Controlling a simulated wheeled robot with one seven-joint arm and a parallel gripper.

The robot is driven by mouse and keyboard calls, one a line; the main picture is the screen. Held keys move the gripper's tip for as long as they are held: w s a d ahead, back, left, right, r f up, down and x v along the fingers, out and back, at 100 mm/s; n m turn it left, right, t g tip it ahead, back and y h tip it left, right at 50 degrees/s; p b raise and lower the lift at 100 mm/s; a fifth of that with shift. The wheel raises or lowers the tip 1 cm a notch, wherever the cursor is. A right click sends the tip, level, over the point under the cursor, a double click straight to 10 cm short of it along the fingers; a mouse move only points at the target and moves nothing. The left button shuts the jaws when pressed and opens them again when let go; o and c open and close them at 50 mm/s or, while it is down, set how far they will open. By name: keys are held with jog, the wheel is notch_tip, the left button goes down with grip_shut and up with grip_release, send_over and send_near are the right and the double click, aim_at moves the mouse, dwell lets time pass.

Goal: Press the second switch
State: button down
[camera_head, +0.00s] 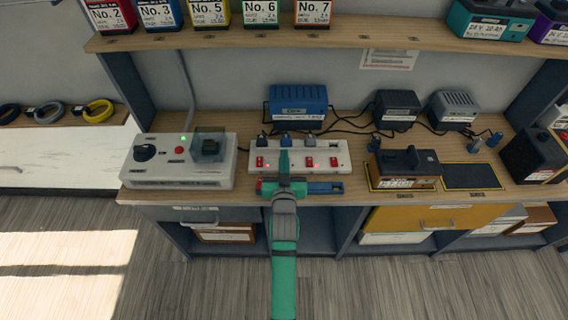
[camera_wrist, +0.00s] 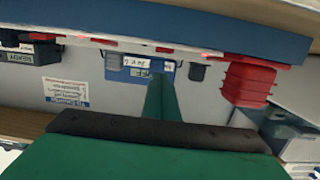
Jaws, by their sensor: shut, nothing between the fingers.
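A white power strip (camera_head: 345,158) lies along the bench, with plugs in its back side and a row of red switches along its front. The first switch (camera_head: 260,162) shows at the left. The third switch (camera_head: 308,162) and the last one (camera_head: 333,162) show to the right of my gripper. My gripper (camera_head: 284,162) is shut and empty, its green tip over the strip between the first and third switches. It hides the second switch, so contact cannot be told. The closed green fingers (camera_wrist: 157,98) also show in the wrist view.
A grey control box (camera_head: 180,178) with a red button stands left of the strip. A blue charger (camera_head: 298,104) stands behind it. A dark device (camera_head: 404,165) stands to the right, with cables behind. A shelf (camera_head: 370,44) with labelled boxes overhangs the bench.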

jog(key=shift+w+f, duration=0.1)
jog(key=shift+f, duration=1.25)
jog(key=shift+f, duration=0.25)
jog(key=shift+w+r, duration=0.15)
jog(key=shift+r, duration=0.5)
notch_tip(320, 180, up, 3)
jog(key=shift+w+f, duration=0.1)
jog(key=shift+w, duration=0.05)
jog(key=s+r, duration=0.3)
jog(key=s, duration=0.6)
jog(key=shift+s+r, duration=0.25)
